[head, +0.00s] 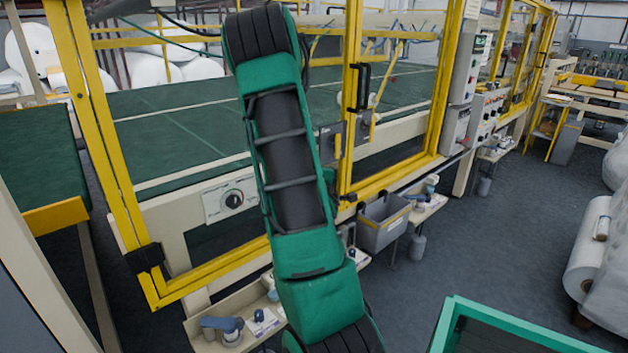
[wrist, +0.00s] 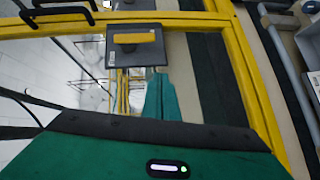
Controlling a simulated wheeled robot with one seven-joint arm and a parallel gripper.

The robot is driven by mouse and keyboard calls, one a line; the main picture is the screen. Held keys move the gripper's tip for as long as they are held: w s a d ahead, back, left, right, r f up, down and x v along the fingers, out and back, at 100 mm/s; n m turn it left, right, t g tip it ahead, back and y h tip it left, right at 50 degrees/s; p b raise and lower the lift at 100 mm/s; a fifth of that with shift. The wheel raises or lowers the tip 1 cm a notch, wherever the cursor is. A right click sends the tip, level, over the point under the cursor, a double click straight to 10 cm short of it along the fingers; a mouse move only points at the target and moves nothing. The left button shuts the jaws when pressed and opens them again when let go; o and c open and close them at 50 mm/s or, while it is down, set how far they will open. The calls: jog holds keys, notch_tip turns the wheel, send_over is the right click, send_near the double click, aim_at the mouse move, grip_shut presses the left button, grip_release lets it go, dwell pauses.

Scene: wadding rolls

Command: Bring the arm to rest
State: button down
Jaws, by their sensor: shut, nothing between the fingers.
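My green arm (head: 290,185) rises through the middle of the head view, with dark ribbed joints at top and bottom. My gripper is not visible in the head view. In the wrist view, my gripper (wrist: 160,80) shows as two green fingers close together beyond its green housing, shut and empty. Behind the fingers is a yellow-framed panel with a dark grey box (wrist: 137,52) on it. I cannot tell how far the fingers are from it.
A yellow-framed machine guard (head: 110,150) stands behind my arm. A grey bin (head: 382,225) and a shelf with small items (head: 232,330) are along its base. A green-rimmed crate (head: 500,325) is at lower right. White rolls (head: 590,250) stand at right. Grey floor (head: 500,225) between is clear.

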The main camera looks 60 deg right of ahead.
jog(key=shift+s+a, duration=0.15)
jog(key=shift+a, duration=0.1)
dwell(0.6)
jog(key=s+a+f+m+g+y, duration=0.15)
jog(key=a+m+y, duration=0.25)
jog(key=a, duration=0.6)
jog(key=s+a+m+g+y, duration=0.1)
jog(key=a+m+g+y, duration=0.25)
jog(key=a, duration=0.65)
jog(key=s+a+r+m+g+y, duration=0.1)
jog(key=s+a+r+y, duration=0.1)
jog(key=s+a, duration=0.4)
jog(key=s+a+r+m+g+y, duration=0.2)
jog(key=s+a+y, duration=0.2)
jog(key=a, duration=0.9)
jog(key=s, duration=0.3)
jog(key=shift+r+y, duration=0.25)
jog(key=shift+y, duration=0.1)
jog(key=shift+s+a, duration=0.1)
